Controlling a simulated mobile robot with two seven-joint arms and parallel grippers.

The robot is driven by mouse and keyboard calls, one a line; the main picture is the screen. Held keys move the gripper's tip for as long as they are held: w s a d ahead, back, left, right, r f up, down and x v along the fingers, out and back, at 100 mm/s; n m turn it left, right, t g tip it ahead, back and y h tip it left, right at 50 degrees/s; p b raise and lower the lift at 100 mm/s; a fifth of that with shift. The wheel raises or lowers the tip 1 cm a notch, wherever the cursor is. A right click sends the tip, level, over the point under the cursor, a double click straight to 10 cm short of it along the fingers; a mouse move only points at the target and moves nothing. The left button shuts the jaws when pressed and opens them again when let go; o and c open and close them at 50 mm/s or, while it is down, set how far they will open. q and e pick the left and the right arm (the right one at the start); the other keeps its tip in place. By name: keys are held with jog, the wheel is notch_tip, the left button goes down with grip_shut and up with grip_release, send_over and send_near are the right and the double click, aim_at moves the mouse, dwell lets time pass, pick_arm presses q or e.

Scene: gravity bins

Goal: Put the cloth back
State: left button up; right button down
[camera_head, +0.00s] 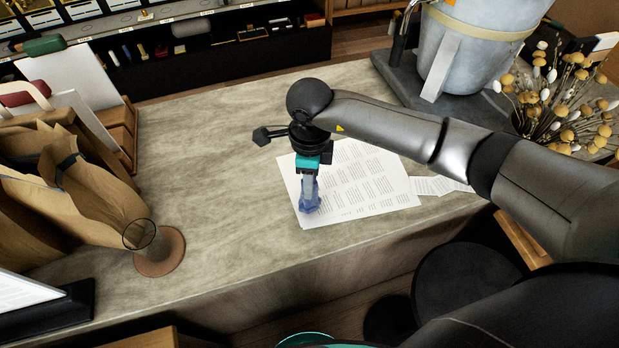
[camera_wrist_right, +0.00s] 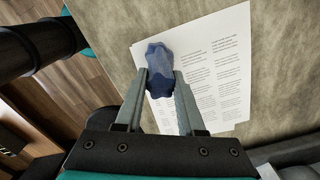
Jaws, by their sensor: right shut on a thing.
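The cloth (camera_head: 309,201) is a small crumpled blue cloth. My right gripper (camera_head: 309,186) points down over the counter and is shut on the cloth, above or at the printed sheets (camera_head: 365,185). I cannot tell whether the cloth touches the paper. In the right wrist view the cloth (camera_wrist_right: 158,70) sits between the fingertips of the right gripper (camera_wrist_right: 161,80), with the white sheets (camera_wrist_right: 215,75) behind it. My left gripper is not in view.
The stone counter (camera_head: 220,130) is clear left of the sheets. Brown paper bags (camera_head: 80,180) and a glass on a round coaster (camera_head: 160,255) stand at the left. A metal bucket (camera_head: 465,50) and dried flowers (camera_head: 565,105) stand at the right. Shelves (camera_head: 200,50) line the back.

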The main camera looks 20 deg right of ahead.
jog(key=shift+f+b, duration=0.55)
jog(key=shift+f, duration=0.05)
jog(key=shift+c, duration=2.2)
grip_release()
notch_tip(320, 180, up, 15)
jog(key=shift+r+b, duration=0.15)
jog(key=shift+b, duration=0.3)
